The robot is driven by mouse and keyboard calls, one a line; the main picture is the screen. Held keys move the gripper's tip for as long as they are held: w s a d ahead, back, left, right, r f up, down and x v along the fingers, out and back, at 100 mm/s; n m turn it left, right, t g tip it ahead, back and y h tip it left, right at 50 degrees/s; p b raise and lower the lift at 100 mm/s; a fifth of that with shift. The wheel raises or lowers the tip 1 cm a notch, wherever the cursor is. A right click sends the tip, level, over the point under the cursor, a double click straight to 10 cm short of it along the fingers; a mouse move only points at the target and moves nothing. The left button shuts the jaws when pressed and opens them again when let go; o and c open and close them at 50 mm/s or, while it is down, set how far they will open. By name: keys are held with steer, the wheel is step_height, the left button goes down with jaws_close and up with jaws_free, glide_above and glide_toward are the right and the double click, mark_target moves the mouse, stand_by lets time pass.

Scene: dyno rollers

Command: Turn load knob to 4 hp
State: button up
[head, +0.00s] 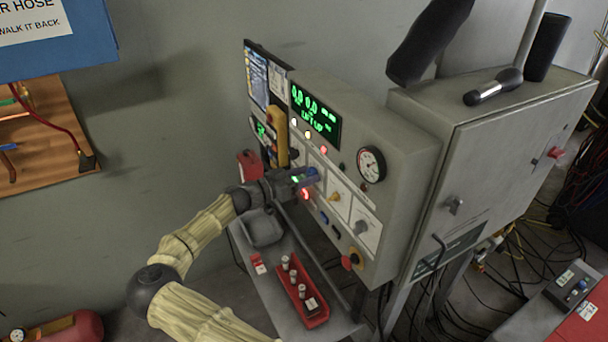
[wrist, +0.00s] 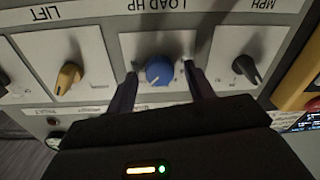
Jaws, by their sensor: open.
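The blue load knob (wrist: 159,70) sits on a white plate under the label "LOAD HP" in the wrist view, where the panel appears upside down. A small pale mark shows near its lower left edge; the scale numbers are not readable. My gripper (wrist: 160,79) is open, with one dark finger on each side of the knob and a visible gap to it on both sides. In the head view my gripper (head: 304,178) is close to the front panel of the grey console (head: 405,155), largely hiding the knob.
A yellow lift knob (wrist: 69,76) and a black MPH knob (wrist: 244,69) flank the load knob. A green-lit display (head: 315,113) and a round gauge (head: 371,165) are higher on the console. A red tray (head: 316,322) lies on the shelf below.

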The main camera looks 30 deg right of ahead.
steer(key=c, duration=1)
steer(key=shift+o, duration=0.2)
